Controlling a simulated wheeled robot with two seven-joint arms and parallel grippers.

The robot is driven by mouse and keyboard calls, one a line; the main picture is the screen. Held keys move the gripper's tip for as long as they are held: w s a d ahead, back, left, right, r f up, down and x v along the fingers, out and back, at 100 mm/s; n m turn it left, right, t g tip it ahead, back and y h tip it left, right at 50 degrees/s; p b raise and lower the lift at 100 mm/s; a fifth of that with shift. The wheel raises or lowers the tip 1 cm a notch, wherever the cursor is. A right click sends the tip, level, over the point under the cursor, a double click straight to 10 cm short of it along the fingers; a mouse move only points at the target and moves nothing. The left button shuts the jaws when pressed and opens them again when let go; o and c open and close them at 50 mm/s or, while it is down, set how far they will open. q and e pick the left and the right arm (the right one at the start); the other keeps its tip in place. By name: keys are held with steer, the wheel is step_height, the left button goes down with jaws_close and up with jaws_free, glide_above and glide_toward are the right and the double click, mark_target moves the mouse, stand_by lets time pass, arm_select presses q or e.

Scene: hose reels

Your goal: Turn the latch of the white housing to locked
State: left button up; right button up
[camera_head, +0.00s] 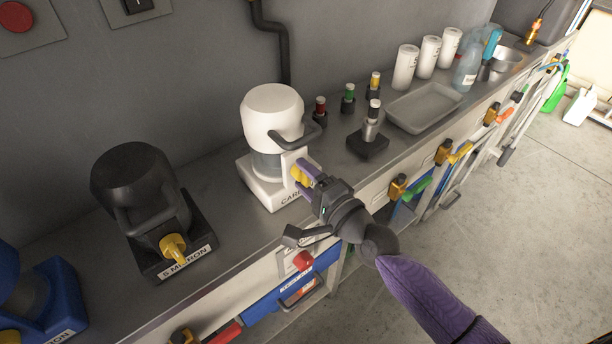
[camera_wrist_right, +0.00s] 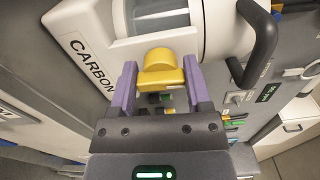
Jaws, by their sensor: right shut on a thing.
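The white housing (camera_head: 272,112) stands on the bench with a dark handle (camera_head: 297,133) on its side and a label that begins "CAR" in the head view. The right wrist view shows the label as "CARBON" (camera_wrist_right: 88,66). Its yellow latch (camera_wrist_right: 161,69) sticks out at the front and also shows in the head view (camera_head: 301,176). My right gripper (camera_head: 309,174) has its purple fingers on either side of the latch and is shut on it. In the wrist view the fingers (camera_wrist_right: 160,86) flank the yellow knob. My left gripper is not in view.
A black housing (camera_head: 138,190) with a yellow latch and a blue housing (camera_head: 38,300) stand to the left. Small bottles, a grey tray (camera_head: 424,106) and white canisters (camera_head: 405,68) stand to the right. Tools hang along the bench front.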

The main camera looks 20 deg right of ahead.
steer(key=shift+f+n, duration=0.1)
steer(key=shift+n, duration=0.4)
steer(key=o, duration=1.2)
steer(key=shift+o, duration=0.4)
steer(key=v, duration=1)
steer(key=shift+p, duration=0.35)
